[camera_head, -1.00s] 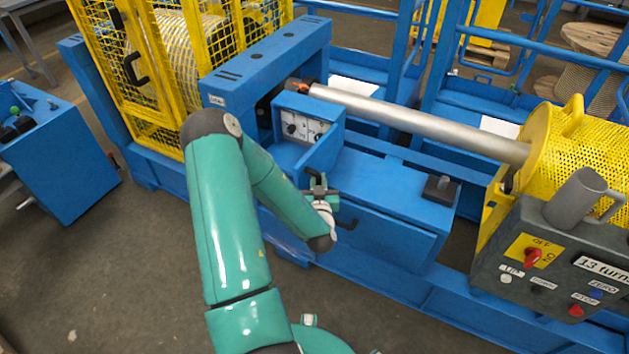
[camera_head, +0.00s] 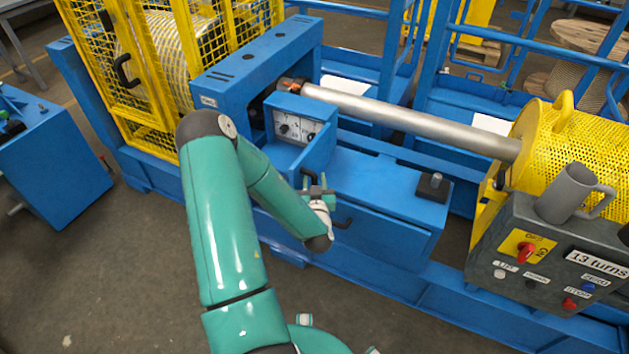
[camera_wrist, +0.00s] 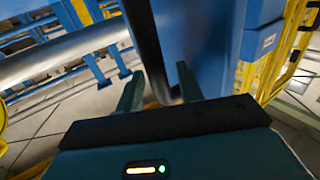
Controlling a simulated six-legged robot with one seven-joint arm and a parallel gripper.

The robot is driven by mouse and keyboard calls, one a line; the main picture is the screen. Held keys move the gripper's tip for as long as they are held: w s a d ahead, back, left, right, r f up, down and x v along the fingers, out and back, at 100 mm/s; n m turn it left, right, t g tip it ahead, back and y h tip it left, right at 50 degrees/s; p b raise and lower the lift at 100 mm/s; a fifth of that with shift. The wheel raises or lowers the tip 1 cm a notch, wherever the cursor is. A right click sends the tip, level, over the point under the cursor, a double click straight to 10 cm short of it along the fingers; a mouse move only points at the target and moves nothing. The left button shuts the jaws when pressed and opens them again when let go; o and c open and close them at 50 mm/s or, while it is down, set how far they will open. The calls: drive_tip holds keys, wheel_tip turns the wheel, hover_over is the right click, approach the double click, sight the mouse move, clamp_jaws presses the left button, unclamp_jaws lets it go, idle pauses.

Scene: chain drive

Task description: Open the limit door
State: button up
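The limit door (camera_head: 320,149) is a small blue panel on the right side of a blue box with a white dial plate (camera_head: 298,128). It stands swung open, and the dials show. My gripper (camera_head: 317,188) is at the door's free lower edge, beside a dark handle (camera_head: 306,177). In the wrist view, my gripper's two fingers (camera_wrist: 160,88) are apart. The blue door (camera_wrist: 195,45) and a dark curved handle (camera_wrist: 146,50) show beyond and between them. I cannot tell whether the fingers touch the handle.
A steel shaft (camera_head: 415,121) runs right to a yellow mesh drum (camera_head: 575,135). A control box (camera_head: 530,275) bearing a grey mug (camera_head: 566,193) stands at right. A yellow cage (camera_head: 150,80) stands at left.

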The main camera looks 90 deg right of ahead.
drive_tip(key=s+a, duration=0.1)
drive_tip(key=a, duration=1.2)
drive_tip(key=shift+s+a, duration=0.2)
drive_tip(key=shift+a, duration=0.15)
